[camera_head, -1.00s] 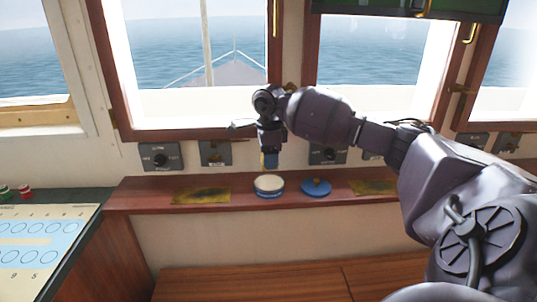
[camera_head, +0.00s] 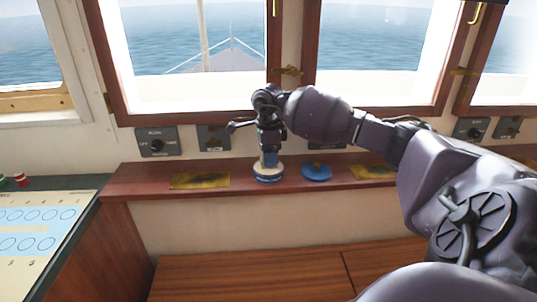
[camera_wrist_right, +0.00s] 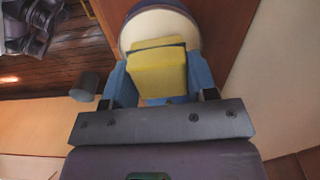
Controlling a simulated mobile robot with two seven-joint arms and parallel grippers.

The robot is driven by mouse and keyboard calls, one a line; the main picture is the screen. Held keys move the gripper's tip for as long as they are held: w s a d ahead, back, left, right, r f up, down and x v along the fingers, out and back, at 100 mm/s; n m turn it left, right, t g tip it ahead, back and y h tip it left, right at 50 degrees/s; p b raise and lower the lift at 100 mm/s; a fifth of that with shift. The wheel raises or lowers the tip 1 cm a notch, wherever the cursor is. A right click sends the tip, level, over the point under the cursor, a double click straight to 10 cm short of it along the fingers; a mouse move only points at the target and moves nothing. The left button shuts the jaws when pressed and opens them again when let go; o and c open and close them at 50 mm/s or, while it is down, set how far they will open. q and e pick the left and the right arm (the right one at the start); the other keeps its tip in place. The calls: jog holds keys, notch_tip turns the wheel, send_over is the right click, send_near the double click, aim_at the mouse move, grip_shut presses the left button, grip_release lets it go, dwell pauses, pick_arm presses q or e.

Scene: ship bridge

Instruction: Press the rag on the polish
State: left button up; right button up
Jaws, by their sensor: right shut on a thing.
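My right gripper (camera_head: 268,159) points down over the open polish tin (camera_head: 268,177) on the wooden ledge. It is shut on a yellow rag (camera_wrist_right: 160,72), folded into a block between the blue fingers in the right wrist view. The rag's lower end reaches the tin's pale top in the head view; whether it touches the polish is hard to tell. In the wrist view the tin's round pale polish surface (camera_wrist_right: 158,27) with its blue rim shows just beyond the rag, which covers part of it. My left gripper is not in view.
Tarnished yellow plates lie on the ledge at left (camera_head: 200,181) and right (camera_head: 372,172). Switch panels (camera_head: 157,141) line the wall behind. A console (camera_head: 40,228) stands at far left.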

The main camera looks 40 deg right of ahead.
jog(key=shift+f+b, duration=0.3)
jog(key=shift+f, duration=0.3)
dwell(2.1)
jog(key=shift+r, duration=0.15)
jog(key=shift+r+p, duration=1)
jog(key=shift+r, duration=2.45)
